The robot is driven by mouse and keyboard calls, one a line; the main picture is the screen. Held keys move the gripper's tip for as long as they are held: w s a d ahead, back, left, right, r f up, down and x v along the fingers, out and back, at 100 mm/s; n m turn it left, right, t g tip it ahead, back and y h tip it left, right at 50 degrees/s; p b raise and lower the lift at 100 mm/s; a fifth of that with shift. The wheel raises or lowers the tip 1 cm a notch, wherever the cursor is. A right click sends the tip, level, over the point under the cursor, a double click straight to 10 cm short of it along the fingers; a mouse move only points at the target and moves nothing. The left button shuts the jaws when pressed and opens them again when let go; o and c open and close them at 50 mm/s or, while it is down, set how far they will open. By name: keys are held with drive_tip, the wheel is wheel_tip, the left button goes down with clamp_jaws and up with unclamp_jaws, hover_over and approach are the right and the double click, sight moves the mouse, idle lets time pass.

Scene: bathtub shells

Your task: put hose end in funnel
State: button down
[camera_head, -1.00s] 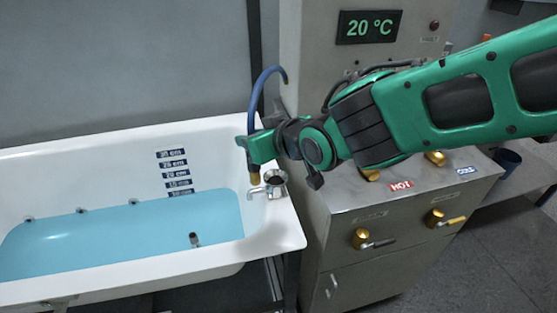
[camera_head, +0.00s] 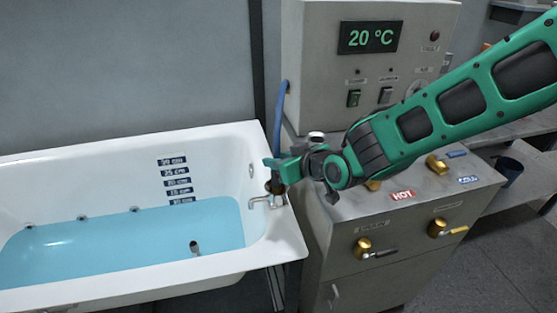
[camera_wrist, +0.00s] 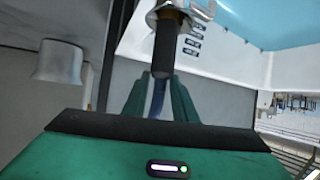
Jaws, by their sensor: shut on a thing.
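My gripper (camera_head: 274,177) is shut on the dark sleeve of the hose end (camera_wrist: 166,48), low over the tub's right rim. The blue hose (camera_head: 280,105) runs from the side of the control cabinet down behind my gripper. In the wrist view my gripper (camera_wrist: 160,88) has a finger on each side of the hose. The brass tip of the hose end is at the metal funnel (camera_wrist: 152,17), overlapping its opening. How deep the tip sits in it I cannot tell. In the head view my gripper mostly hides the funnel and the hose end.
The white bathtub (camera_head: 215,136) holds blue water at left. A metal spout (camera_head: 262,202) sits on its rim below my gripper. The cabinet (camera_head: 340,205) with brass valves (camera_head: 363,247) stands close on the right. A white cylinder (camera_wrist: 60,62) is near my gripper.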

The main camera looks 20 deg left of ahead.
drive_tip(key=c, duration=1.4)
unclamp_jaws()
drive_tip(key=shift+c, duration=0.2)
drive_tip(key=shift+s+d+r, duration=0.15)
drive_tip(key=shift+d+r, duration=0.1)
drive_tip(key=v, duration=1.1)
drive_tip(key=shift+d, duration=0.15)
